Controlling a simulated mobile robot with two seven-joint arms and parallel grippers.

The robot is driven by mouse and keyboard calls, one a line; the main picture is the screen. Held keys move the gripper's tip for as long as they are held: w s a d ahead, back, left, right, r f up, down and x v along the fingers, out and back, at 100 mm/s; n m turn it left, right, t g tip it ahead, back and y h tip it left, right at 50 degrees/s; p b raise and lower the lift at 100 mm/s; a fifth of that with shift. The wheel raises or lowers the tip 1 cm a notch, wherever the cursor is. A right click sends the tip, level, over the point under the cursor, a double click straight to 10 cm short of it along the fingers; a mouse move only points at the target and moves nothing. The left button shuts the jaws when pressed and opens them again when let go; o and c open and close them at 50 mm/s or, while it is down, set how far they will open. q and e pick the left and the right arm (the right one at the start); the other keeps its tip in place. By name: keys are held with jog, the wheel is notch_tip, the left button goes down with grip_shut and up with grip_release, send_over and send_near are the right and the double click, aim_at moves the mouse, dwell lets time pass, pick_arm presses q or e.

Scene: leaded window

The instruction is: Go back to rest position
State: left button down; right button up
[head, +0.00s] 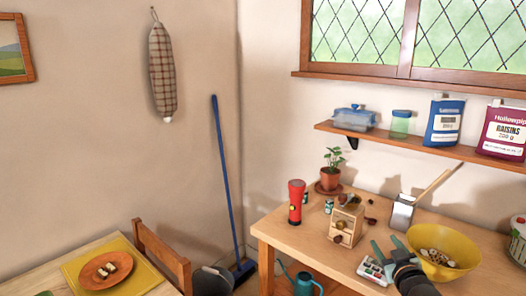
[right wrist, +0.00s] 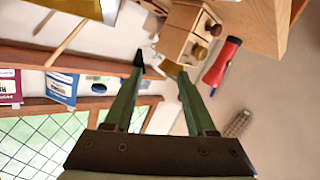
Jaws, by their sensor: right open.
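My right gripper (head: 385,243) is over the right part of the wooden worktop (head: 290,232) in the head view. Its two green fingers are spread with nothing between them. The right wrist view also shows the open gripper (right wrist: 160,65), with the wooden grinder (right wrist: 180,38) beyond its fingertips. In the head view the gripper is right of the grinder (head: 346,222) and left of the yellow bowl (head: 450,243). My left gripper is in neither view.
A red flashlight (head: 296,202) and a potted plant (head: 331,175) stand farther left. A wall shelf (head: 400,143) holds several packages.

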jog(key=s+a+f+g+y, duration=0.1)
jog(key=s+a+f, duration=0.2)
jog(key=s+f, duration=0.25)
jog(key=s+a+f+g, duration=0.1)
jog(key=s+a+f, duration=0.25)
jog(key=f, duration=0.35)
jog(key=s+a+f+g+y, duration=0.1)
jog(key=s+a+f, duration=0.2)
jog(key=s, duration=0.6)
jog(key=s+a+f+g, duration=0.2)
jog(key=s+f, duration=0.4)
jog(key=s, duration=0.4)
jog(key=s+a+f+g+y, duration=0.1)
jog(key=s+a+f, duration=0.3)
jog(key=s, duration=0.5)
jog(key=shift+s+a+f+g+y, duration=0.2)
jog(key=shift+g+y, duration=0.1)
jog(key=shift+g, duration=0.1)
